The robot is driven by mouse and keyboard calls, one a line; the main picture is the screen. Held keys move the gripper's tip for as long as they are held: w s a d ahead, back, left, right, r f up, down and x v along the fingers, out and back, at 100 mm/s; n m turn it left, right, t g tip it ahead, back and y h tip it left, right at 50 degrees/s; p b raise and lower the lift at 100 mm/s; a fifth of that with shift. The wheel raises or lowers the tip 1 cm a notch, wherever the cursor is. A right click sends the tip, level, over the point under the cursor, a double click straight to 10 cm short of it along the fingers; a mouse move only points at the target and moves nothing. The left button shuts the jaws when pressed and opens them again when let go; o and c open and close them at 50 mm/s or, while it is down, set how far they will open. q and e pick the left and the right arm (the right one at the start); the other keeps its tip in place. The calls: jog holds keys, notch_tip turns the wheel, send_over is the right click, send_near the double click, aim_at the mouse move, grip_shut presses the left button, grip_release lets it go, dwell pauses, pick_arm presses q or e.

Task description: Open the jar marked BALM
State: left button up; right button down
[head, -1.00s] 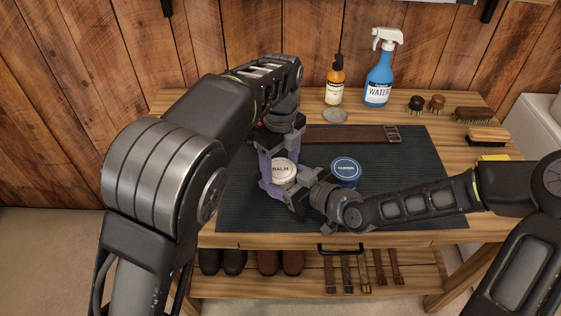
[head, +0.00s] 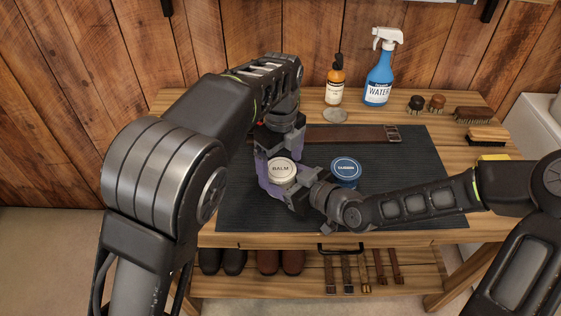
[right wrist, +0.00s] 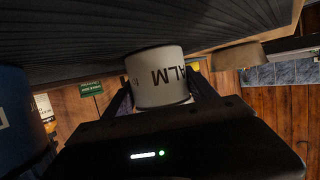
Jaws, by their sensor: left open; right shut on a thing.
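The white jar marked BALM (head: 283,175) stands upright on the dark mat, its lettered round top facing up. My left gripper (head: 279,168), with purple fingers, is open around the top of the jar from above; whether a finger touches it I cannot tell. My right gripper (head: 297,190) is shut on the jar's side, low near the mat. In the right wrist view, which is upside down, the white jar (right wrist: 160,80) with part of its label sits between my dark right fingers (right wrist: 163,95). The lid's seam is hidden.
A blue jar (head: 346,171) stands close on the right. A brown strap (head: 350,135) lies behind on the mat (head: 400,185). An amber bottle (head: 335,85), blue WATER spray bottle (head: 379,75) and several brushes (head: 487,136) stand at the back. The mat's right part is clear.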

aim_at(280, 168)
pick_arm(q)
jog(key=shift+r, duration=2.25)
pick_arm(e)
jog(key=shift+c, duration=0.9)
grip_release()
jog(key=shift+d, duration=0.1)
pick_arm(q)
jog(key=shift+r+p, duration=0.4)
pick_arm(e)
jog(key=v, duration=0.7)
jog(key=shift+s+d+r, duration=0.1)
jog(key=shift+s+d, duration=0.1)
jog(key=shift+s, duration=0.1)
